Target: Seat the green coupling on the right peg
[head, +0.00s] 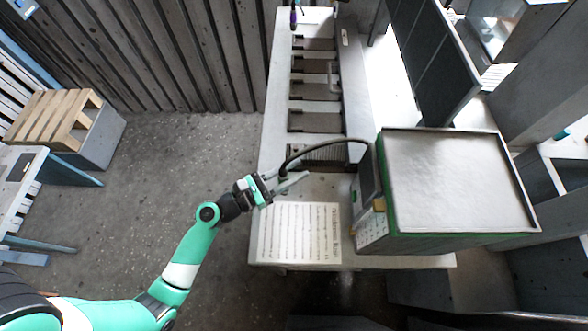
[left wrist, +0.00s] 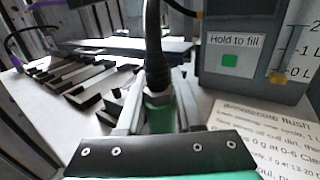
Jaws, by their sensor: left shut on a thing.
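My left gripper (head: 290,183) is over the near part of the bench, shut on the end of a black hose. In the left wrist view the hose (left wrist: 153,50) runs down into a pale metal collar (left wrist: 158,98) between the fingers. A green part (left wrist: 162,120), seemingly the green coupling, shows just below the collar; the finger plate hides its lower end. The hose (head: 335,142) arches from the grey-green machine to the gripper. I cannot make out the right peg clearly in either view. My right gripper is not in view.
The machine (head: 458,180) stands at the right of the bench, with a "Hold to fill" panel (left wrist: 236,50) and green button. A printed sheet (head: 300,233) lies at the near bench end. Dark slots (head: 313,92) line the bench beyond. A purple item (head: 293,18) is at the far end.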

